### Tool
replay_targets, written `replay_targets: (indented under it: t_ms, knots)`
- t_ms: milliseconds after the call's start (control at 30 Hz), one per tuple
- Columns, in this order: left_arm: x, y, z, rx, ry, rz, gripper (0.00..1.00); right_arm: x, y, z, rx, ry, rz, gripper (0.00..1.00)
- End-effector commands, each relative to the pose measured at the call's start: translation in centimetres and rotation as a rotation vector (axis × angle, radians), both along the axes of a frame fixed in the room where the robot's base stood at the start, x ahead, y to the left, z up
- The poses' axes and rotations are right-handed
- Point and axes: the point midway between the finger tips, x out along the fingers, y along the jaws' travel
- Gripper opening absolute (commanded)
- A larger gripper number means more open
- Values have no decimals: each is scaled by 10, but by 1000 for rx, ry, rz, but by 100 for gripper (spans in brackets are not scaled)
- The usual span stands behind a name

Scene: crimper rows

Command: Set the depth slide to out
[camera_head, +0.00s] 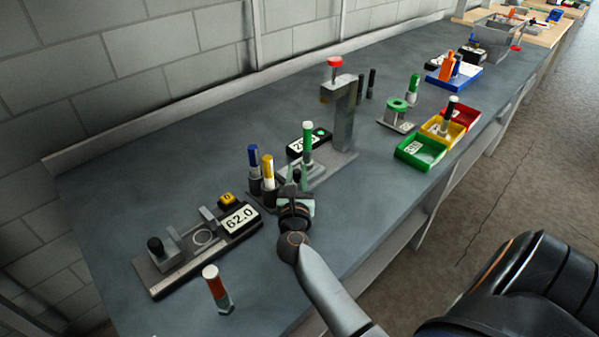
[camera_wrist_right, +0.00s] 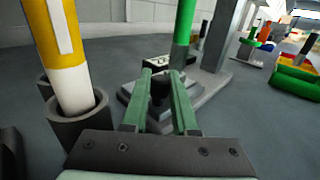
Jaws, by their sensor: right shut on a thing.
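The grey press (camera_head: 343,115) with a red top knob stands mid-table, with a flat grey base (camera_head: 335,164). A stepped grey block on the base, which looks like the depth slide (camera_head: 292,172), carries a green marker (camera_head: 308,145). My right gripper (camera_head: 297,188) is at the near end of this block. In the right wrist view, its two green fingers (camera_wrist_right: 160,100) are closed on a small black knob (camera_wrist_right: 160,86) in front of the block. The green marker (camera_wrist_right: 185,30) rises just behind the fingers. The slide's exact setting cannot be read. My left gripper is not in view.
Blue (camera_head: 253,157) and yellow (camera_head: 267,168) markers stand in dark cups left of the gripper. A 62.0 display (camera_head: 241,219) and measuring fixture (camera_head: 160,284) lie nearer left. Another display (camera_head: 300,144) sits behind. Coloured bins (camera_head: 420,152) stand to the right.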

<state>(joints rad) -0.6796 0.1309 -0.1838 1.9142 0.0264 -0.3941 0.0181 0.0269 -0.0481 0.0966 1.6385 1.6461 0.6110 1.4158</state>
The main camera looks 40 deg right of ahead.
Motion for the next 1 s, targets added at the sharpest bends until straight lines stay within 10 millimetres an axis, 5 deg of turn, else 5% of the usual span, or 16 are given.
replay_targets:
  t_ms: [333,367,600,1000]
  knots:
    - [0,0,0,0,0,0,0,1,7,-2,5,3,14,0]
    - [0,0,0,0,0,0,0,1,7,-2,5,3,14,30]
    - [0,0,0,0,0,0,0,1,5,-2,3,2,10,57]
    - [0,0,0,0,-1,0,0,1,4,-1,2,1,7,57]
